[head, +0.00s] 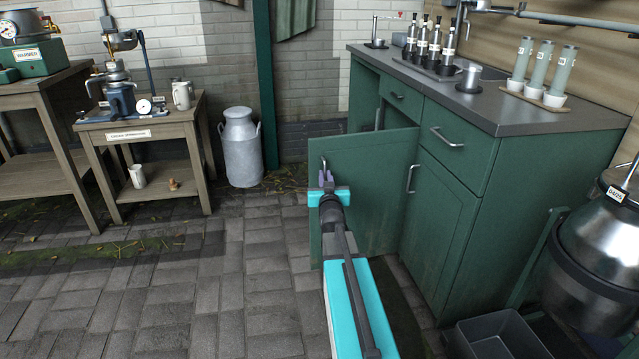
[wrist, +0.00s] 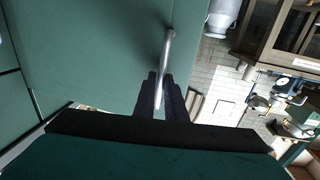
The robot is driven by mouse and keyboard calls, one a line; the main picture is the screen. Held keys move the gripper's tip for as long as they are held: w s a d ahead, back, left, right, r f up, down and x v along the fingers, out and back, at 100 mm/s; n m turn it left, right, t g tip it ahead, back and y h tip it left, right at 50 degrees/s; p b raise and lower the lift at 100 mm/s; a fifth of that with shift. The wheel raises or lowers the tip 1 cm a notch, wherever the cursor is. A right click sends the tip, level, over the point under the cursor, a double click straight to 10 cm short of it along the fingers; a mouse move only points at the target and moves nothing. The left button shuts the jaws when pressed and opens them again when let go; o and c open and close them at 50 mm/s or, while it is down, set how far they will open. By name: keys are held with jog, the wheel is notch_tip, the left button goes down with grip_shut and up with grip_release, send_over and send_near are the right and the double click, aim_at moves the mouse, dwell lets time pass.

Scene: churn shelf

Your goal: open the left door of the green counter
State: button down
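The green counter (head: 470,200) stands at right in the head view. Its left door (head: 372,185) stands swung out from the front, with its free edge to the left, and a dark opening shows behind it. The door's metal bar handle (head: 323,161) is near the free edge; it also shows in the wrist view (wrist: 168,50). My gripper (head: 326,178) is at this handle. In the wrist view its two dark fingers (wrist: 161,95) lie close on either side of the bar, and appear shut on it. The green door panel (wrist: 90,50) fills much of that view.
The right door's handle (head: 411,178) is beside the open door. A grey bin (head: 505,335) and a metal vessel (head: 605,265) stand at lower right. A milk churn (head: 241,148) stands by the back wall. The paved floor (head: 230,280) at left is clear.

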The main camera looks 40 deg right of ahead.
jog(key=shift+s+d+r+h, duration=0.15)
jog(key=shift+s+d, duration=0.1)
jog(key=shift+d, duration=0.2)
jog(key=shift+s+d+r+h, duration=0.15)
jog(key=shift+s+d, duration=0.1)
jog(key=shift+d, duration=0.15)
jog(key=c, duration=1.8)
grip_release()
jog(key=shift+f, duration=0.1)
jog(key=shift+c, duration=0.2)
jog(key=shift+s+a, duration=0.15)
jog(key=p+v, duration=0.4)
jog(key=v, duration=0.4)
jog(key=shift+a, duration=0.15)
jog(key=p, duration=0.4)
jog(key=shift+s+a, duration=0.1)
jog(key=shift+s, duration=0.15)
